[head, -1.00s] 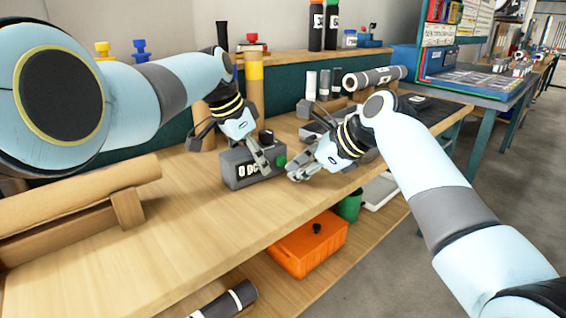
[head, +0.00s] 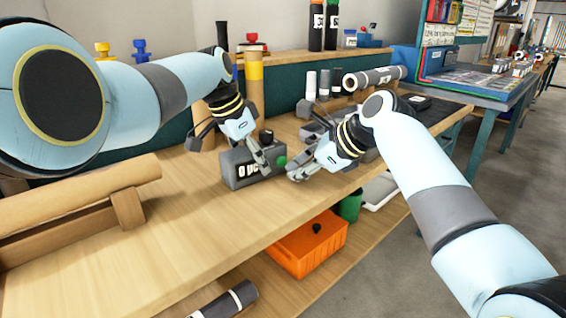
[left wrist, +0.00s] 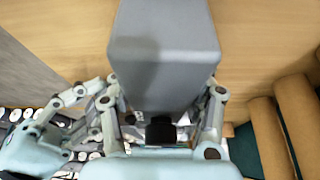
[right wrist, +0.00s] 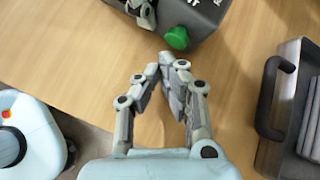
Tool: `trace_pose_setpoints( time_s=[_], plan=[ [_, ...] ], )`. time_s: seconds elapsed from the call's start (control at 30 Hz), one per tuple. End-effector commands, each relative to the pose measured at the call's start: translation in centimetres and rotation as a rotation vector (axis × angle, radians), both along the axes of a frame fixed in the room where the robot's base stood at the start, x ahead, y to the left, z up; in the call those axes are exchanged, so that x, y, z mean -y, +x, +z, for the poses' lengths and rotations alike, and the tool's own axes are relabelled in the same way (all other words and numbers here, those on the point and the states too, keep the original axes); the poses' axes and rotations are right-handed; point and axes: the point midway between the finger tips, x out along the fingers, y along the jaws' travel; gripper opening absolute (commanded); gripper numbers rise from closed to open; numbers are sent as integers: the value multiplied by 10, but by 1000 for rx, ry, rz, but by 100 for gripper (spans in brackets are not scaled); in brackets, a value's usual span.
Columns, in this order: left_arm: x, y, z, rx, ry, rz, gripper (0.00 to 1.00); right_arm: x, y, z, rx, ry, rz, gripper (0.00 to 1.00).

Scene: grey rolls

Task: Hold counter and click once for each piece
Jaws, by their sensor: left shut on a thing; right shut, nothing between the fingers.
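The counter (head: 238,172) is a dark grey box on the wooden bench, with white characters on its front and a green button (head: 281,162) on its right side. My left gripper (head: 262,166) is shut on the counter; its fingers grip both sides of the grey body (left wrist: 163,60) in the left wrist view. My right gripper (head: 294,176) is shut and empty, just right of the green button. In the right wrist view its closed fingertips (right wrist: 172,66) point toward the green button (right wrist: 177,38), with a small gap between them.
A grey case with a handle (right wrist: 283,90) lies right of my right gripper. A grey roll (head: 374,78) rests on a stand at the back. A brown roll (head: 80,193) lies on a wooden cradle at left. An orange box (head: 308,245) sits on the lower shelf. The bench front is clear.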

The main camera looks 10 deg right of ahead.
Motion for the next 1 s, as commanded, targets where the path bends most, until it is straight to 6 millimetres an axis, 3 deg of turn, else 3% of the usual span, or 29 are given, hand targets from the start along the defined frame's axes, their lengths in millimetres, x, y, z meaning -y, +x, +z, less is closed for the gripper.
trace_pose_setpoints(
  time_s=[1.0],
  plan=[
    [0,0,0,0,0,0,7,-6,10,1,0,1,0,0]
  ],
)
